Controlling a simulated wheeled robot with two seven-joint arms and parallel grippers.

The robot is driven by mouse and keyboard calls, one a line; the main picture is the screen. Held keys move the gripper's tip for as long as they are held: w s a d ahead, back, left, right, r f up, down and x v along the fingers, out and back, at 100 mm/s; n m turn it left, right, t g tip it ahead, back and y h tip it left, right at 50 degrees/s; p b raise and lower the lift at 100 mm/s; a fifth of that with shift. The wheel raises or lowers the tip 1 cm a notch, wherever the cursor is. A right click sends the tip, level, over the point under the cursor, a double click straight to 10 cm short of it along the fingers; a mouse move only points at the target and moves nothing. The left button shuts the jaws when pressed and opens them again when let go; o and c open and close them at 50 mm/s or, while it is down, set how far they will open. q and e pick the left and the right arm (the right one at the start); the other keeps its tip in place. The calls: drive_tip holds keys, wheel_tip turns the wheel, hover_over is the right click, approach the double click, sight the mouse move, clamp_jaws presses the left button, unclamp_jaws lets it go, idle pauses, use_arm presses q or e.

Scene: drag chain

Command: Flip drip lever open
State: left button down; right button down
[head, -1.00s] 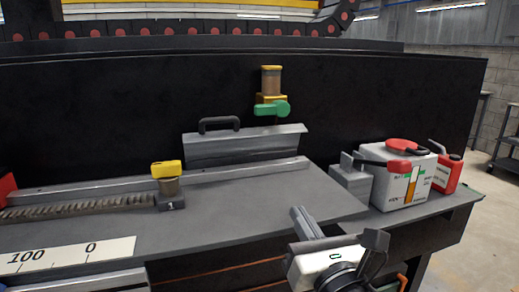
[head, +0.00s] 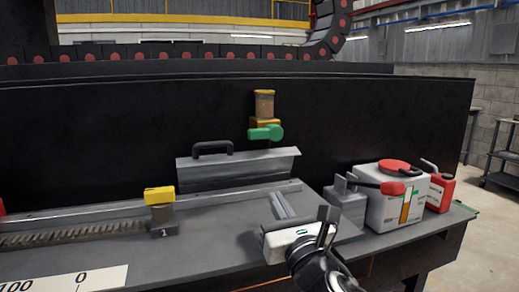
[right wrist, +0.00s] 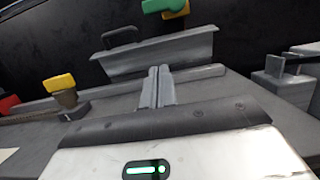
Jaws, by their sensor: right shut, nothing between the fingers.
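The green drip lever (head: 265,133) sits sideways below a brown-amber cylinder (head: 264,104) with a yellow base on the black wall panel. It also shows at the top edge of the right wrist view (right wrist: 163,5), partly cut off. My right gripper (head: 281,203) is shut and empty. It is below and in front of the lever, over the grey bench, apart from it. Its fingers show together in the middle of the right wrist view (right wrist: 156,86), pointing towards the grey hood. My left gripper is not in view.
A grey hood with a black handle (head: 238,165) stands below the lever. A yellow-topped post (head: 160,206) is on the bench to the left. A grey block (head: 344,202), a white tank (head: 397,203) and a red can (head: 440,189) stand right.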

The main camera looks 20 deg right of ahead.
sight(264, 132)
drive_tip(key=x, duration=1.1)
drive_tip(key=shift+w+r+p, duration=0.1)
drive_tip(key=shift+w+p, duration=0.1)
drive_tip(key=shift+p, duration=0.15)
use_arm(q)
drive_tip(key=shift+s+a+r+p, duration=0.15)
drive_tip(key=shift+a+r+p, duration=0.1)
drive_tip(key=shift+p, duration=0.5)
use_arm(e)
wheel_tip(264, 132, up, 4)
drive_tip(key=shift+w+f, duration=0.1)
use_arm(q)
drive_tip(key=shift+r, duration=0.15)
